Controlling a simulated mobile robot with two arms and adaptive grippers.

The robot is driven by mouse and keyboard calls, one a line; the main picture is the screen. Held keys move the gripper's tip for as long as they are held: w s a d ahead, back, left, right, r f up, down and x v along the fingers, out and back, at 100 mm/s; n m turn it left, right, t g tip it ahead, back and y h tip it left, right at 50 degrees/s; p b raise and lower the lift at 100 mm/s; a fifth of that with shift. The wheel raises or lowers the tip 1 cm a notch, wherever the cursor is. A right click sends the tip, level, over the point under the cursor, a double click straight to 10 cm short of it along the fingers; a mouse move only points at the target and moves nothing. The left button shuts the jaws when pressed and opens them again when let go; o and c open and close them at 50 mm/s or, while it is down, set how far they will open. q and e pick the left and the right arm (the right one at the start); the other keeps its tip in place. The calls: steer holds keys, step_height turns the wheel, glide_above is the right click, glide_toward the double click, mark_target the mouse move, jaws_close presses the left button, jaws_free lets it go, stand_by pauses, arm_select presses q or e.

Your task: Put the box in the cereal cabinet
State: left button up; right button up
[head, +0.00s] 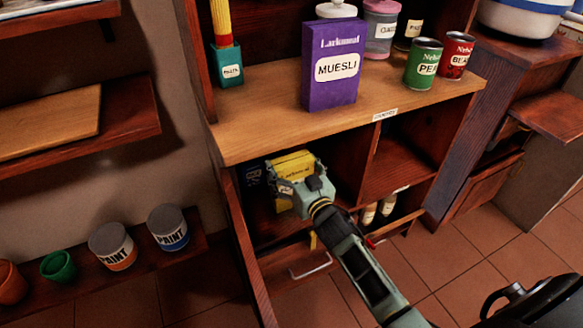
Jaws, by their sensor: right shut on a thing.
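A yellow box (291,164) with small dark print is in the left compartment of the wooden cabinet (236,147), below the counter. My right gripper (293,190) is shut on the yellow box, reaching in at the front of the compartment. The gripper covers the lower front of the box, so I cannot tell whether it touches the shelf. A dark blue box (252,174) stands just left of it, partly in shadow. A purple muesli box (331,85) stands upright on the counter above. My left gripper is not in view.
Green and red cans (423,65), jars and a pasta holder (228,65) stand on the counter. The right compartment (400,160) looks empty; bottles (377,211) stand below it. Paint cans (112,246) sit on a low shelf at left.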

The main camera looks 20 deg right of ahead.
steer(key=shift+r, duration=0.15)
steer(key=o, duration=1.7)
steer(key=shift+c, duration=0.2)
